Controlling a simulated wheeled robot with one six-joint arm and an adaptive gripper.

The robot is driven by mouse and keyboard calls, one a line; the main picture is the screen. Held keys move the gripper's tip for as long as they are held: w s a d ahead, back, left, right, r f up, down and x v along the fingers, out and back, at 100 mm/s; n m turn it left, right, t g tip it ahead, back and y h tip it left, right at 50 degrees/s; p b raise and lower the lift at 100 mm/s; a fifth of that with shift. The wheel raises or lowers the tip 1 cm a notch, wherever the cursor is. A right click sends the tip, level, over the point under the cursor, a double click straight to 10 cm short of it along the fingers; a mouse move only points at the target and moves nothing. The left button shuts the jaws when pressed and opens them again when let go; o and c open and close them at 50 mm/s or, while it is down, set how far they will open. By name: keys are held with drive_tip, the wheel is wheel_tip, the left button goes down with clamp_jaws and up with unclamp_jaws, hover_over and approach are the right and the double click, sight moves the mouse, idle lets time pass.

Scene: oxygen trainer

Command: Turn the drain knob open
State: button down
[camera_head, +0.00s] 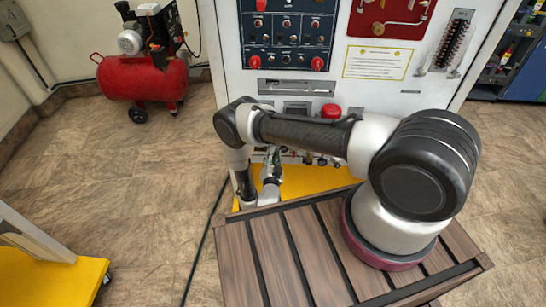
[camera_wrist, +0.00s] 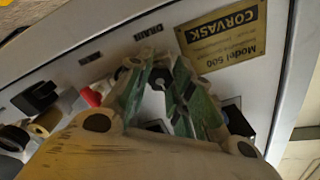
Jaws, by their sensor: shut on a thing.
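In the wrist view, my gripper (camera_wrist: 162,65) reaches the white panel with its two green fingers, tips close together just below the DRAIN label (camera_wrist: 149,32). The fingers are shut on the drain knob, which they almost wholly hide, so I cannot tell how far it is turned. In the head view, my gripper (camera_head: 272,163) is low at the front of the white trainer cabinet (camera_head: 232,88), partly behind my own arm.
A black knob (camera_wrist: 38,97), a red part (camera_wrist: 92,97) and a brass fitting (camera_wrist: 46,121) lie left of the fingers. Another dark knob (camera_wrist: 238,120) is close on the right. A brass CORVASK plate (camera_wrist: 222,37) is above. A red compressor (camera_head: 145,77) stands apart at left.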

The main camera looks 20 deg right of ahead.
drive_tip(key=shift+s+f+n, duration=0.1)
drive_tip(key=shift+f+n, duration=0.05)
drive_tip(key=shift+n, duration=17.05)
drive_tip(key=c, duration=1.2)
unclamp_jaws()
drive_tip(key=shift+a, duration=0.1)
drive_tip(key=shift+c, duration=0.2)
